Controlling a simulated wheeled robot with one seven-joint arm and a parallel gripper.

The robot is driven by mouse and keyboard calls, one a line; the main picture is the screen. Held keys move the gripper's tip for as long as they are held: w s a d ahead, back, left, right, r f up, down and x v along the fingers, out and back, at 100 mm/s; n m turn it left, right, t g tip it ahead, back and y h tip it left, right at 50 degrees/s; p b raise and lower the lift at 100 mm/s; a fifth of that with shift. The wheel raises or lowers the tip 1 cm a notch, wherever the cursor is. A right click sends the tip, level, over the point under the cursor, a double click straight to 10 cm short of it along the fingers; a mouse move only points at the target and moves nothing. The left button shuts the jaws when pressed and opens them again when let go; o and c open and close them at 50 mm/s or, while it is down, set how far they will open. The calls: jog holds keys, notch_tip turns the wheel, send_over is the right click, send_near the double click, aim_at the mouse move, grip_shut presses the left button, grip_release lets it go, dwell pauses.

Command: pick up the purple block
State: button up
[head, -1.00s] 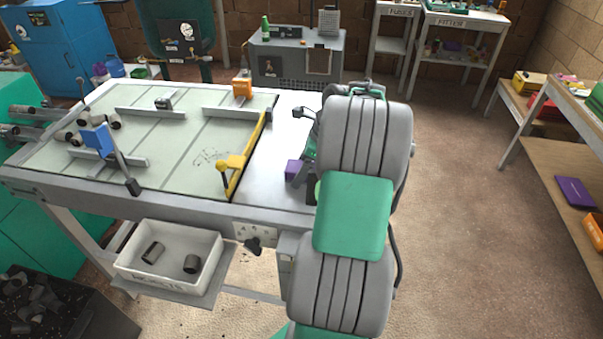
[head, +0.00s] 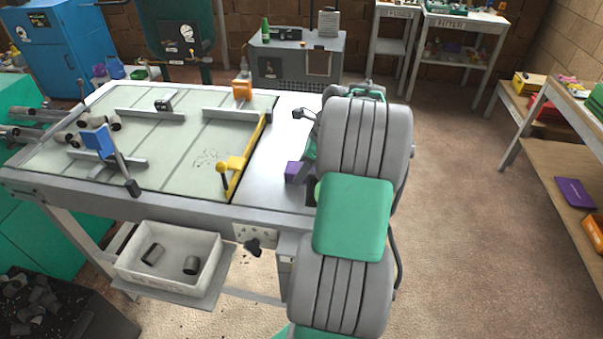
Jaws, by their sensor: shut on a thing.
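The purple block (head: 294,172) is at the right part of the workbench, on or just above its pale bare top; I cannot tell which. Its right side is hidden by my gripper and arm. My gripper (head: 309,180) is mostly hidden behind my large grey and green arm links. The part that shows is at the block's right side, and it is shut on the block.
Left of the block is a yellow lever and bar (head: 233,168) along a pale green board (head: 180,150). An orange-based bottle (head: 242,90) stands behind. A white bin (head: 200,275) with grey plugs sits below the bench front. Floor at right is clear.

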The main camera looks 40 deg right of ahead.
notch_tip(320, 180, up, 10)
jog(key=p, duration=0.2)
jog(key=shift+p, duration=0.35)
